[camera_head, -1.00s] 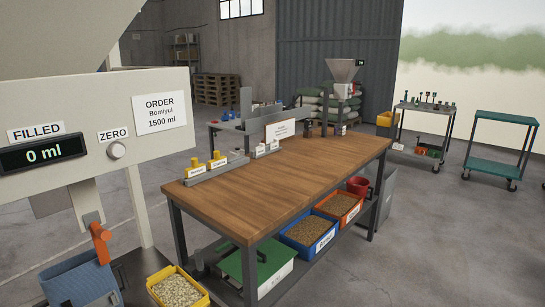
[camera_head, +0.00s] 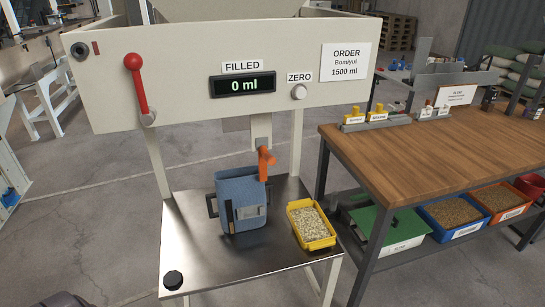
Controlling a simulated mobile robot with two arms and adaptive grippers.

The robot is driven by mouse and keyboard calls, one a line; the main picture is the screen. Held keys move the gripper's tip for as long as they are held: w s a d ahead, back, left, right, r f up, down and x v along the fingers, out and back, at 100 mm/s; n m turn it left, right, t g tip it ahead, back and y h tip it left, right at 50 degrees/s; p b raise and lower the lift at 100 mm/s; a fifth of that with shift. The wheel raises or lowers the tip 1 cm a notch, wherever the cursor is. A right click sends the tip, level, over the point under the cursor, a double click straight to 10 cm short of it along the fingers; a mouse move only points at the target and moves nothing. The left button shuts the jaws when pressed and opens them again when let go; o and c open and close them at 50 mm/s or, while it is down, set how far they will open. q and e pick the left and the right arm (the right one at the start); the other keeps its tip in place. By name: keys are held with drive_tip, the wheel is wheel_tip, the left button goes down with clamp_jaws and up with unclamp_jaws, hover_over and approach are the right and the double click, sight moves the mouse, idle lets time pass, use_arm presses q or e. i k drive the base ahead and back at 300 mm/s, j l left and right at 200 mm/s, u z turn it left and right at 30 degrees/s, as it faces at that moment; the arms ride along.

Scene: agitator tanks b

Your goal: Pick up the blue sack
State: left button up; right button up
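The blue sack (camera_head: 238,199) stands upright on the metal shelf (camera_head: 190,262) of the filling machine. It has dark handles at its sides and a pale label on its front. It sits below the machine's spout, close to an orange lever (camera_head: 266,158). Neither of my grippers shows in the view.
The machine's panel (camera_head: 190,88) with a red lever (camera_head: 136,85) overhangs the shelf. A wooden workbench (camera_head: 430,155) stands at the right.

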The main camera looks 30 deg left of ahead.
sight(241, 198)
drive_tip(key=u, duration=1.3)
